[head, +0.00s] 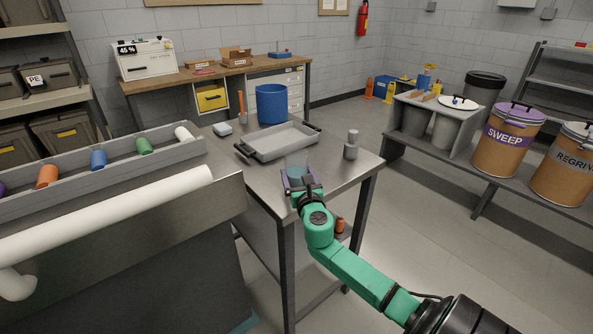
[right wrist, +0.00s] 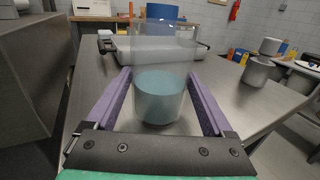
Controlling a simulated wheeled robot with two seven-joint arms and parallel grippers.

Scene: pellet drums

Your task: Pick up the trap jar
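The trap jar is a clear jar with a teal lower part; it stands upright on the steel table. It shows in the head view (head: 296,163) just beyond my right gripper (head: 300,179), and in the right wrist view (right wrist: 159,97). My right gripper's purple fingers in the wrist view (right wrist: 160,82) are spread on either side of the jar, with a narrow gap showing on each side. The gripper is open and holds nothing. In the head view it hides the jar's lower part. My left gripper is not in view.
A grey tray (head: 281,143) lies behind the jar. A grey-lidded metal container (head: 351,147) stands to its right, and a blue bucket (head: 271,104) stands at the back. The steel table (head: 335,171) is bare around the jar.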

